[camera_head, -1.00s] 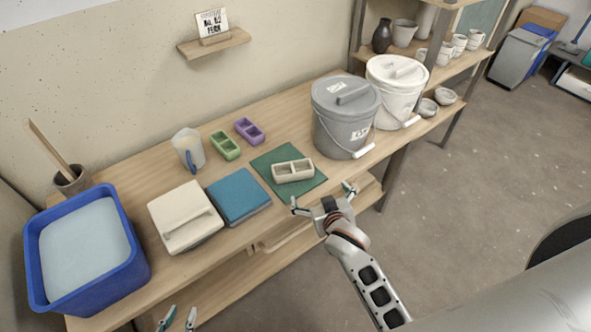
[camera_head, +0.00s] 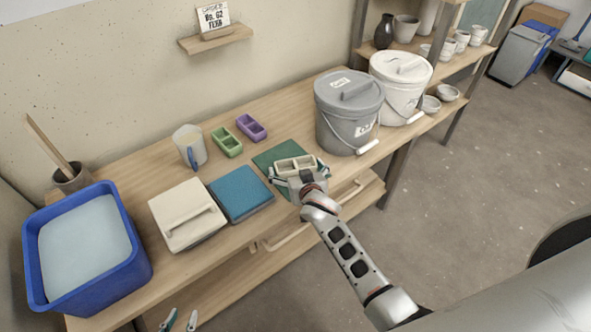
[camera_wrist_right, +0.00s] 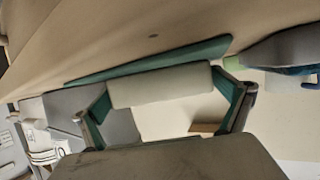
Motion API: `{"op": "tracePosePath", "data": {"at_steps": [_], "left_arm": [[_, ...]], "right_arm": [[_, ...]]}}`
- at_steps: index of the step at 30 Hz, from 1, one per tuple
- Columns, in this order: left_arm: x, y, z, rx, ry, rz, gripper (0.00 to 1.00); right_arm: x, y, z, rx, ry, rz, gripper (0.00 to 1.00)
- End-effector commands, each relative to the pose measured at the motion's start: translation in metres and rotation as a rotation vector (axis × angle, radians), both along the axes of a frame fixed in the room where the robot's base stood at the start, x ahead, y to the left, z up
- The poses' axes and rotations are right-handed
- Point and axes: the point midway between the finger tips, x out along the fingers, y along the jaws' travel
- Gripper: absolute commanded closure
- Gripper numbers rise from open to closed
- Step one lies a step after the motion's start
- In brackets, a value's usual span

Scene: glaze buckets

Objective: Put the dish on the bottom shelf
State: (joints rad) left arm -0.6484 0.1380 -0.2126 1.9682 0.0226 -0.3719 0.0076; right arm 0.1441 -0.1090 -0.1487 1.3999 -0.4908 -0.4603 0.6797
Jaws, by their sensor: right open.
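The cream dish (camera_head: 295,165) with two compartments sits on the green mat (camera_head: 277,153) near the bench's front edge. My right gripper (camera_head: 298,172) is open with its fingers on either side of the dish. In the right wrist view the dish (camera_wrist_right: 160,87) lies between the two teal-lined fingers; contact is not clear. My left gripper (camera_head: 180,320) shows only its fingertips at the bottom edge, apart and empty. A low wooden shelf (camera_head: 228,287) runs under the bench, partly hidden by the bench top and my arm.
Green (camera_head: 227,142) and purple (camera_head: 251,127) dishes stand behind. A blue slab (camera_head: 240,193), lidded cream box (camera_head: 187,213), jug (camera_head: 190,147) and blue tub (camera_head: 85,250) are left. Grey (camera_head: 347,110) and white (camera_head: 398,85) buckets stand right, before a shelf rack (camera_head: 462,65).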

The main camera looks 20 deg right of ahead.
Motion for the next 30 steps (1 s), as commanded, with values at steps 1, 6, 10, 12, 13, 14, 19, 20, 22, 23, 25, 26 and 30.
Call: {"op": "tracePosePath", "data": {"at_steps": [1, 6, 10, 12, 13, 14, 19, 20, 22, 23, 25, 26, 30], "left_arm": [[0.001, 0.001, 0.000, 0.001, -0.001, 0.000, 0.73], [0.002, 0.001, 0.003, 0.002, -0.006, 0.001, 0.73], [0.002, 0.001, 0.003, 0.002, -0.007, 0.000, 0.73], [0.003, 0.001, 0.003, 0.002, -0.007, 0.000, 0.73], [0.003, 0.001, 0.003, 0.002, -0.008, 0.000, 0.73], [0.003, 0.001, 0.003, 0.002, -0.008, 0.001, 0.73], [0.003, 0.002, 0.002, 0.002, -0.006, 0.000, 0.73], [0.003, 0.002, 0.002, 0.002, -0.006, 0.000, 0.73], [0.002, 0.002, 0.002, 0.002, -0.006, 0.000, 0.73], [0.003, 0.002, 0.003, 0.002, -0.006, 0.000, 0.73], [0.003, 0.002, 0.004, 0.003, -0.007, 0.001, 0.73], [0.003, 0.002, 0.005, 0.003, -0.007, 0.001, 0.73], [0.005, 0.002, 0.013, 0.001, -0.012, 0.002, 0.73]], "right_arm": [[0.001, 0.000, -0.001, -0.001, 0.001, 0.000, 0.00], [0.002, 0.000, 0.000, 0.000, 0.000, 0.000, 0.00], [0.002, 0.000, 0.000, -0.001, 0.000, 0.000, 0.23], [0.002, 0.000, 0.000, -0.001, 0.000, 0.000, 0.42], [0.002, 0.000, 0.000, -0.001, 0.000, 0.000, 0.45], [0.001, 0.000, 0.000, -0.001, 0.000, 0.000, 0.45], [0.002, 0.000, 0.000, 0.000, -0.001, 0.000, 0.50], [0.002, 0.000, 0.001, 0.000, -0.002, 0.000, 0.50], [0.002, 0.000, 0.002, 0.000, -0.002, 0.000, 0.50], [0.002, 0.000, 0.003, 0.000, -0.002, 0.000, 0.50], [0.002, 0.000, 0.007, -0.001, -0.003, -0.001, 0.50], [0.002, 0.000, 0.010, -0.001, -0.004, -0.001, 0.50], [0.003, 0.000, 0.028, -0.001, -0.007, -0.001, 0.50]]}}
